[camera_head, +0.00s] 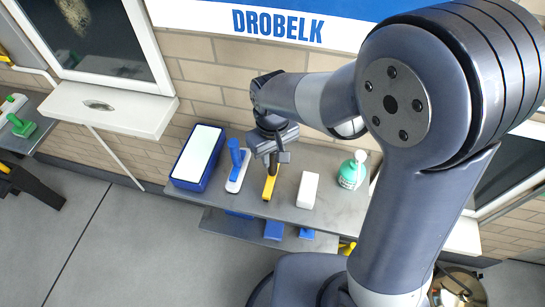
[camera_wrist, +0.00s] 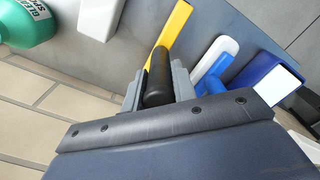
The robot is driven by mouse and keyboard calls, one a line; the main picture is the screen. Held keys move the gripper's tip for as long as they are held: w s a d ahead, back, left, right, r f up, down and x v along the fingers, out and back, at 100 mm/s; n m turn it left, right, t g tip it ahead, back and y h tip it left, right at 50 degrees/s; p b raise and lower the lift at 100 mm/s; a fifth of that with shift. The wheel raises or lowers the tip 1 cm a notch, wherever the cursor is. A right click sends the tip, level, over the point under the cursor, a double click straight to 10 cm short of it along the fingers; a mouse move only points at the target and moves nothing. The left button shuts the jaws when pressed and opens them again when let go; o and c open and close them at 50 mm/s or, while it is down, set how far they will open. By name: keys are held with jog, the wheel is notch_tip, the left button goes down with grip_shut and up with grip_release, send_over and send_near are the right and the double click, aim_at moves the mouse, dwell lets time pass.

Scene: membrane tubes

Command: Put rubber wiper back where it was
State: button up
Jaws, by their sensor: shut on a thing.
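The rubber wiper (camera_head: 269,187) has a yellow head and a black handle. It is on the grey shelf (camera_head: 335,212) or just above it; I cannot tell which. In the wrist view, the wiper (camera_wrist: 172,36) points away from me, with its black handle between the jaws. My gripper (camera_head: 271,160) is shut on that handle, and in the wrist view my gripper (camera_wrist: 158,88) has a finger on each side of it. The fingers hide part of the handle.
A blue-handled white tool (camera_head: 236,172) and a blue box with a pale top (camera_head: 197,160) are left of the wiper. A white block (camera_head: 308,190) and a green bottle (camera_head: 352,172) are right. Blue items (camera_head: 273,230) lie on a lower shelf. A brick wall stands behind.

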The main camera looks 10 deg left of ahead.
jog(key=shift+f, duration=0.8)
jog(key=o, duration=0.9)
notch_tip(320, 180, up, 12)
jog(key=shift+r, duration=0.1)
